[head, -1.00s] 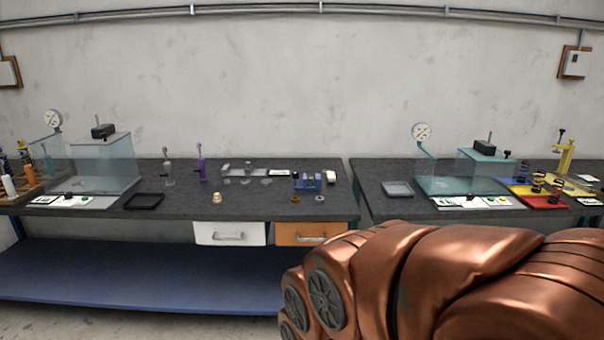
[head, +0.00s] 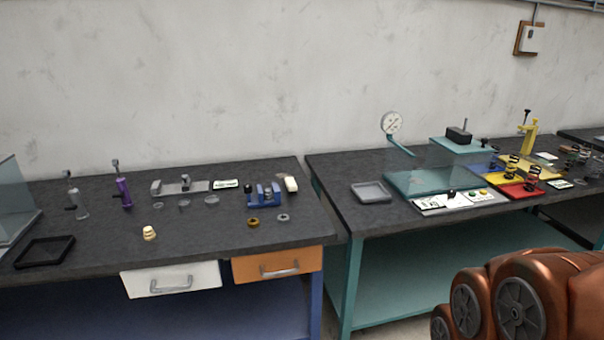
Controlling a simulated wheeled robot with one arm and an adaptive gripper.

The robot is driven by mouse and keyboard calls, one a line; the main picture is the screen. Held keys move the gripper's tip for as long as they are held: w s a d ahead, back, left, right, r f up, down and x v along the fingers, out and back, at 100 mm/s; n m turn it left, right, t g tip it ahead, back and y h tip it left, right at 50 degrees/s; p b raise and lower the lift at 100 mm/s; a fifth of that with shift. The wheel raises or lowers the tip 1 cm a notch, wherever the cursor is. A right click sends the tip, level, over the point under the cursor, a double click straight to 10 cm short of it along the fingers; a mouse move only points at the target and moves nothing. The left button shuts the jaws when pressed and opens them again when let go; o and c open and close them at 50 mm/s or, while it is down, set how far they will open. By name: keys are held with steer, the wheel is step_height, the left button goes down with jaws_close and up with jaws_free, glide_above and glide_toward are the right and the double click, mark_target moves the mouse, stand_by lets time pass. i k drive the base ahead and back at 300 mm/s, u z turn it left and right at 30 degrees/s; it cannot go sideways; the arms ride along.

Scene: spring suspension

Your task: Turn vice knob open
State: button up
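A small blue vice (head: 265,195) stands near the right end of the left dark bench, with a dark round part, perhaps its knob (head: 248,190), on its left side. It is too small to tell whether its jaws are open. A grey device with a long bed, possibly another vice (head: 180,187), lies to its left at the back of the bench. My copper-coloured arm fills the lower right, well apart from the bench. My gripper is not in view.
A brass ring (head: 253,222) and a grey ring (head: 283,217) lie before the blue vice. A black tray (head: 45,251) and purple tool (head: 123,192) are further left. The right bench holds a gauge (head: 391,123) and coloured trays. A narrow gap separates the benches.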

mark_target(248, 189)
steer(key=z, duration=0.2)
steer(key=i, duration=0.8)
steer(key=u, duration=0.6)
steer(key=i, duration=0.7)
steer(key=u, duration=0.65)
